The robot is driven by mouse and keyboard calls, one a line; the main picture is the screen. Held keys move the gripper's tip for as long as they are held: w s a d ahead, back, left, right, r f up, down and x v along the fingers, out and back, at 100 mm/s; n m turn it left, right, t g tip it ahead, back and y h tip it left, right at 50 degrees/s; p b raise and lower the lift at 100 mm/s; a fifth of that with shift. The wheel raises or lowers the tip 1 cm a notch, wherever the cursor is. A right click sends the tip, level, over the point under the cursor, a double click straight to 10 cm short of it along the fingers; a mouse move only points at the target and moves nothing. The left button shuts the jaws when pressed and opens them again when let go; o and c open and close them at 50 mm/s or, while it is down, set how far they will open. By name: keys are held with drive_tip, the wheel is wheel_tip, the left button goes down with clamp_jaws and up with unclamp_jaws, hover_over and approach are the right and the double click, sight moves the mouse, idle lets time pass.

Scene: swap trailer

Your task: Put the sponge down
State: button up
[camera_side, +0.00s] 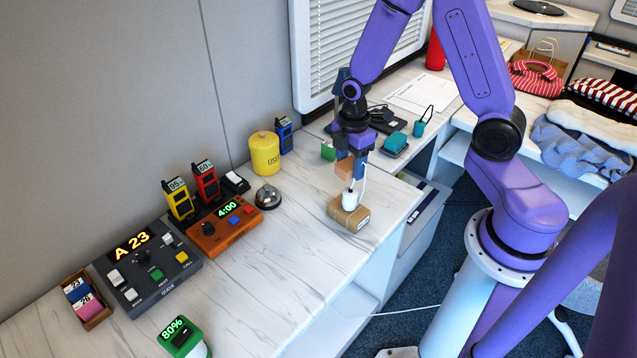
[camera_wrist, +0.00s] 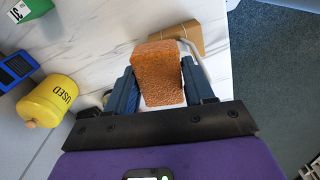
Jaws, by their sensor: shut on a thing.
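My gripper (camera_wrist: 160,92) is shut on an orange-brown sponge (camera_wrist: 158,72), which sits between the two fingers in the wrist view. In the side view the sponge (camera_side: 345,167) shows below my gripper (camera_side: 352,160), above the marble counter (camera_side: 290,255). A white object with a cable (camera_side: 349,199) is just below it, on top of a brown box (camera_side: 358,217) near the counter's right edge. The box also shows in the wrist view (camera_wrist: 188,38), beyond the sponge. I cannot tell whether the sponge touches the white object.
A yellow "USED" canister (camera_side: 264,154) stands by the wall, with a silver bell (camera_side: 267,196) in front. A timer (camera_side: 226,223), handheld devices and a queue panel (camera_side: 145,265) fill the left. A teal pad (camera_side: 395,142) lies on the counter behind. The front middle of the counter is clear.

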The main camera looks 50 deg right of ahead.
drive_tip(key=s+a+n, duration=0.4)
drive_tip(key=a+n, duration=0.3)
drive_tip(key=a, duration=0.2)
drive_tip(key=s+a+n, duration=0.3)
drive_tip(key=a+n, duration=0.3)
drive_tip(key=a, duration=0.3)
drive_tip(key=s+a+n, duration=0.4)
drive_tip(key=a+n, duration=0.3)
drive_tip(key=a, duration=0.2)
hover_over(244, 305)
drive_tip(key=f, duration=0.8)
drive_tip(key=shift+s+d+f, duration=0.25)
drive_tip(key=shift+f, duration=0.1)
drive_tip(key=shift+w+a+f, duration=0.2)
drive_tip(key=shift+f, duration=1.75)
drive_tip(key=shift+f, duration=0.1)
drive_tip(key=o, duration=1)
